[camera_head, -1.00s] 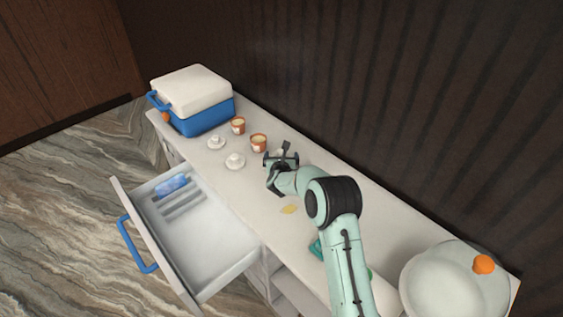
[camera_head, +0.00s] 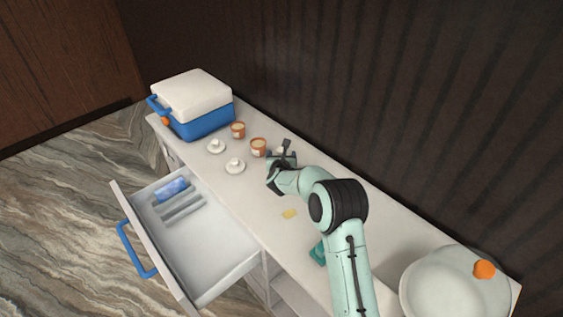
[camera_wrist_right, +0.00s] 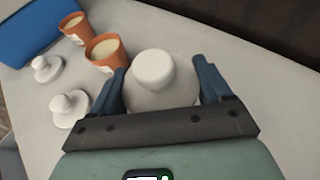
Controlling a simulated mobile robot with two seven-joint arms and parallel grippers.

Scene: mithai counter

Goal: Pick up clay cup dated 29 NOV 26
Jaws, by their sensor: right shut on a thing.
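Two orange-brown clay cups with pale tops stand on the counter: one cup (camera_head: 258,147) near my gripper, the other cup (camera_head: 238,130) close to the cooler. Both also show in the right wrist view, the near cup (camera_wrist_right: 106,52) and the far cup (camera_wrist_right: 76,27). Their pale labels are too small to read. My right gripper (camera_head: 281,162) is shut on a white knobbed lid (camera_wrist_right: 154,72), with a finger on each side of it. Whatever is under this lid is hidden. My left gripper is not in view.
Two white knobbed lids, one lid (camera_head: 216,146) and another lid (camera_head: 235,166), lie on the counter. A blue-and-white cooler (camera_head: 205,123) stands at the far end. An open drawer (camera_head: 215,262) juts from the front. A white bowl (camera_head: 425,290) stands at right, near an orange item (camera_head: 485,269).

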